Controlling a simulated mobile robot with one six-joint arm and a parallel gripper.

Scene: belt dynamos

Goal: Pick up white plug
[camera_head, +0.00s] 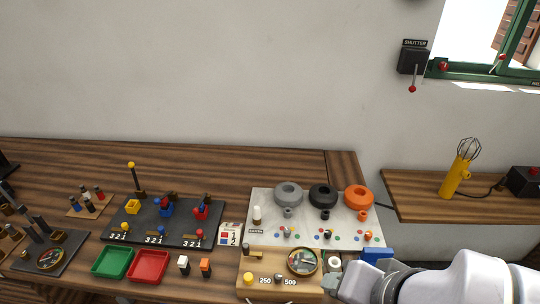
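A small white-and-dark block (184,263), which looks like the white plug, stands at the front of the bench, right of the red tray. A similar orange-and-dark block (205,266) stands just right of it. A white upright peg (257,215) also stands on the left of the pale marble board. My gripper (333,283) is at the lower right, beside the right end of the light wooden board, well right of the white-and-dark block and apart from it. Its fingertips are small and partly hidden, so I cannot tell whether it is open.
Green (113,262) and red (149,267) trays lie left of the blocks. The light wooden board (262,286) with a round dish lies between the blocks and my gripper. The marble board (330,231) with grey, black and orange rings stands behind it.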

